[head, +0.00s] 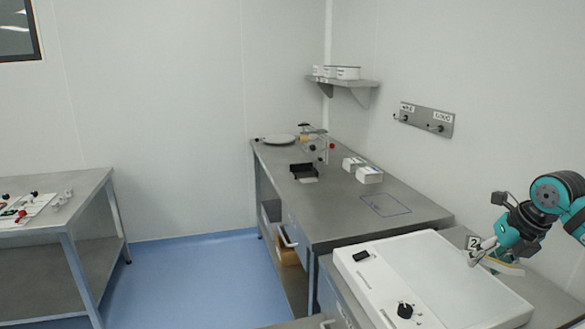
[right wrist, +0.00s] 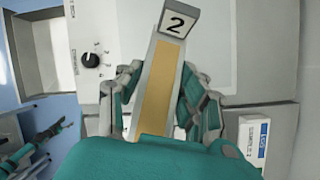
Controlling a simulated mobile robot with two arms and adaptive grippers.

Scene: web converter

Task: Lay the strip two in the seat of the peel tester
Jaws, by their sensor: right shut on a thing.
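Strip two, a grey strip with a tan face (right wrist: 160,88) and a white tag marked 2 (right wrist: 176,22), is in my right gripper (right wrist: 160,90). The fingers close on its two long sides. In the head view my right gripper (head: 488,256) holds it above the right edge of a white machine, with the tag (head: 473,243) facing left. My left gripper is not in the head view; a teal and dark gripper part (right wrist: 40,142) at lower left of the wrist view looks like it, its jaws unclear. I cannot tell for certain which device is the peel tester.
The white machine (head: 430,275) has a flat top and a black knob (head: 405,310). The far bench (head: 335,210) bears a small post-and-roller device (head: 316,146), a black tray (head: 303,171), white boxes (head: 362,170) and a blue outline (head: 385,205). Another table (head: 80,185) stands left.

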